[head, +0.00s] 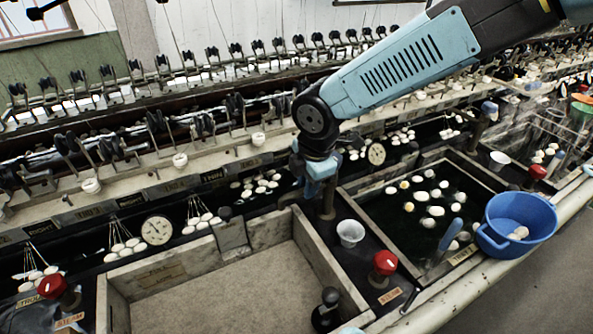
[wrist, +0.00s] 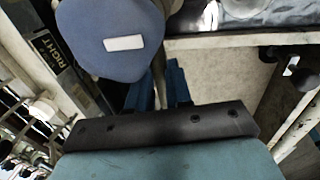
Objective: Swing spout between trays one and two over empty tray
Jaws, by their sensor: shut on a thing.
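The empty tray (head: 312,262), a grey stone-walled basin with a bare pale floor, fills the lower left of the head view. To its right is a tray (head: 376,235) of dark water with floating white cocoons. My gripper (head: 318,184) is above the divider between them, at a dark upright spout post (head: 327,207). In the wrist view its blue fingers (wrist: 160,88) are closed about a thin part beneath a blue-grey rounded piece (wrist: 122,35) with a white label. My gripper hides most of the spout, so I cannot tell which way it points.
On the divider stand a white cup (head: 350,232) and a red knob (head: 384,262). A black-knobbed fitting (head: 327,308) is near the front. A blue basin (head: 520,215) sits at the right front edge. Reeling machinery and gauges line the back.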

